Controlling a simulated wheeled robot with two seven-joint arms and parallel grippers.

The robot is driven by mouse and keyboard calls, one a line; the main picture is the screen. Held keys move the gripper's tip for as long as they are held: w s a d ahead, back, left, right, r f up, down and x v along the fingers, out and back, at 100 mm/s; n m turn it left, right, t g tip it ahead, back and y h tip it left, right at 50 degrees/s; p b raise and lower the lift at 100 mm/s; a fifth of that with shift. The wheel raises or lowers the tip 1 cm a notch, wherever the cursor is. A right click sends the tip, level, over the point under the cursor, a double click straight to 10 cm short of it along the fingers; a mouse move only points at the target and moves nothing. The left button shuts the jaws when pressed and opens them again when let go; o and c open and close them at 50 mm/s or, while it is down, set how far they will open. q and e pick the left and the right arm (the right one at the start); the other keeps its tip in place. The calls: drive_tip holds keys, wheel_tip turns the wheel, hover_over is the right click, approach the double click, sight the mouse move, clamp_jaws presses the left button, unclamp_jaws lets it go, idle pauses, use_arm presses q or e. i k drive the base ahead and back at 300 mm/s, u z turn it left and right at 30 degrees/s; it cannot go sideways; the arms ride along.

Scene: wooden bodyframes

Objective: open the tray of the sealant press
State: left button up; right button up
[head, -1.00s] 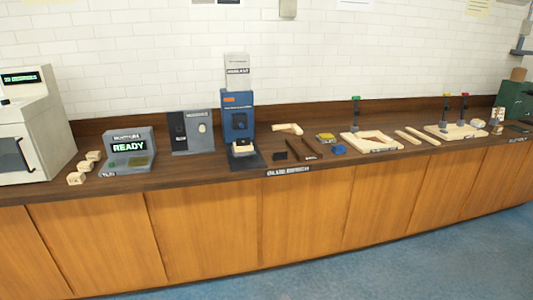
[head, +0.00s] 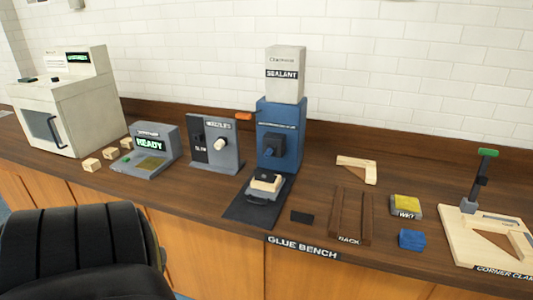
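The sealant press (head: 276,128) is a blue upright machine on the bench, with a light box labelled SEALANT (head: 285,75) on top. A dark nozzle part (head: 273,146) is on its front, and an orange-tipped part (head: 244,116) sticks out to the left. Low at its front is the small tray (head: 262,194), grey with a curved handle facing me. A cream block with a dark top (head: 266,183) shows at the tray. How far the tray is drawn out is hard to tell. Neither of my grippers is in view.
A rack (head: 351,217), a blue block (head: 412,239), a yellow-topped WET box (head: 406,206) and a corner clamp (head: 487,226) lie to the right.

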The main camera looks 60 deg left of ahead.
sight(268, 191)
drive_tip(key=u, duration=1)
drive_tip(key=i, duration=1)
drive_tip(key=u, duration=1.15)
drive_tip(key=i, duration=0.2)
drive_tip(key=u, duration=0.25)
